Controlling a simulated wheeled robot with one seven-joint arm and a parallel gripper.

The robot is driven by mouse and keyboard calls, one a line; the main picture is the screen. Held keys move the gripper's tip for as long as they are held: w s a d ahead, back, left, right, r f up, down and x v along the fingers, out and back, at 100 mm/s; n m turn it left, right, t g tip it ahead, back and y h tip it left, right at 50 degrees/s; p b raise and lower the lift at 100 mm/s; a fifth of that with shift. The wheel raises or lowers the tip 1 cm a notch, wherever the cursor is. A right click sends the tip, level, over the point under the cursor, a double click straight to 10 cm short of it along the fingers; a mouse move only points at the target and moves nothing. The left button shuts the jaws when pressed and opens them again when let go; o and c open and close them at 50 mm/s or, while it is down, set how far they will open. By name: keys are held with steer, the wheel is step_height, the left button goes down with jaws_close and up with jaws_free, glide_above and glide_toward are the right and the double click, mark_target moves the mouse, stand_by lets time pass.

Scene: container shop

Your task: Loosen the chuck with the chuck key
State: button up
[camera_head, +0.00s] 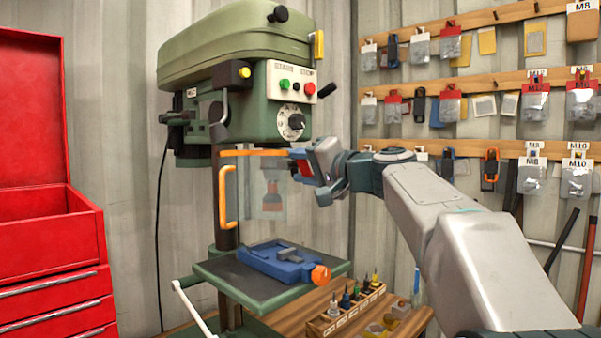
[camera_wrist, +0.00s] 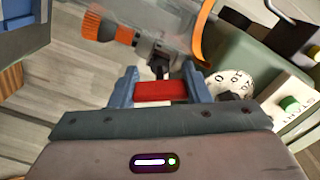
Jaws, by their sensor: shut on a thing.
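The green drill press (camera_head: 240,100) stands at the middle left in the head view. Its chuck (camera_head: 272,203), dark with an orange-red band, shows through a clear guard (camera_head: 250,153) with an orange edge. In the wrist view the chuck (camera_wrist: 115,33) lies sideways at the upper left. My gripper (camera_head: 303,168) is just right of the guard's top edge, above chuck level. Its blue fingers are shut on a red bar with a dark stem, which looks like the chuck key (camera_wrist: 160,91). The stem's tip points toward the guard; I cannot tell whether it touches anything.
A blue vise (camera_head: 275,262) with an orange knob sits on the press table (camera_head: 225,270). A wooden holder (camera_head: 340,318) with several small tools stands on the bench below. A red tool cabinet (camera_head: 50,250) is at left. Pegboard rails (camera_head: 480,85) with hanging packets line the wall.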

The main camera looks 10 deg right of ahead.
steer(key=shift+f+n+b, duration=0.15)
steer(key=shift+n+b, duration=0.85)
steer(key=shift+b, duration=0.45)
steer(key=shift+n+b, duration=0.35)
steer(key=shift+n, duration=0.15)
steer(key=shift+n+b, duration=0.4)
steer(key=shift+b, duration=0.25)
steer(key=shift+n+b, duration=0.85)
steer(key=shift+n, duration=0.15)
steer(key=shift+n+b, duration=1)
steer(key=shift+n, duration=0.5)
